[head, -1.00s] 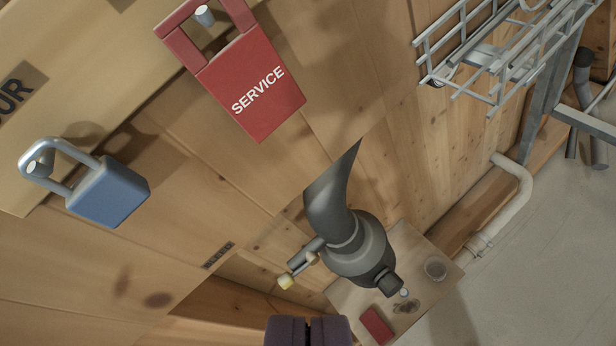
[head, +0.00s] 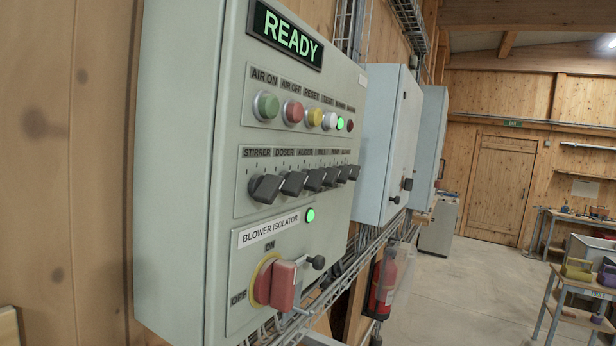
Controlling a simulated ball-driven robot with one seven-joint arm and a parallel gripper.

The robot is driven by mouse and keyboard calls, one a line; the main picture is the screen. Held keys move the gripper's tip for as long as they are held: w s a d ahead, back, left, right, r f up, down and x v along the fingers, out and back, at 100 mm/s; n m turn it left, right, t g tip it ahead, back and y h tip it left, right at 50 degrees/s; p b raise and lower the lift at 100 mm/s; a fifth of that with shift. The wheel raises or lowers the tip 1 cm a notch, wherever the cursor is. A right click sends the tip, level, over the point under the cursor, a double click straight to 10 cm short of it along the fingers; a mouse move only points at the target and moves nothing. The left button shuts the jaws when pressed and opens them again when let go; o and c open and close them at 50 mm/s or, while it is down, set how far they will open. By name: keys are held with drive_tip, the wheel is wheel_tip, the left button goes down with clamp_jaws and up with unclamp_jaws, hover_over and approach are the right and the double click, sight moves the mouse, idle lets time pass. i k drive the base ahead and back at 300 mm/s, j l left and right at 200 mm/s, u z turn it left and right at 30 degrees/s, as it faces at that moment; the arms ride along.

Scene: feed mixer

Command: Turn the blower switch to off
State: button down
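The panel labelled BLOWER ISOLATOR (head: 269,230) is on the lower front of a grey control cabinet (head: 183,170). Its red rotary handle (head: 284,285) sits on a yellow plate (head: 262,272), with ON printed above and OFF at the lower left. The handle looks roughly upright, toward ON, though the steep angle makes this uncertain. A green lamp (head: 310,215) glows above it. A metal rod with a black knob (head: 317,262) is beside the handle. A row of black selector knobs (head: 294,182) is above; the rightmost labels are too small to read. My gripper is not in view.
A lit READY display (head: 287,37) and a row of coloured buttons (head: 293,112) are higher up. More grey cabinets (head: 389,145) stand behind. A red extinguisher (head: 383,284) is low beyond the panel. Open floor (head: 455,305) lies right, before a workbench (head: 570,292).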

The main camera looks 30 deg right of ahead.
sight(356, 168)
drive_tip(key=i+l+z, duration=0.2)
drive_tip(key=i+l, duration=0.15)
drive_tip(key=l, duration=0.3)
drive_tip(key=i+l+z, duration=0.2)
drive_tip(key=i+l, duration=0.2)
drive_tip(key=l, duration=0.2)
drive_tip(key=i+l+z, duration=0.2)
drive_tip(key=i+l, duration=0.2)
drive_tip(key=l, duration=0.1)
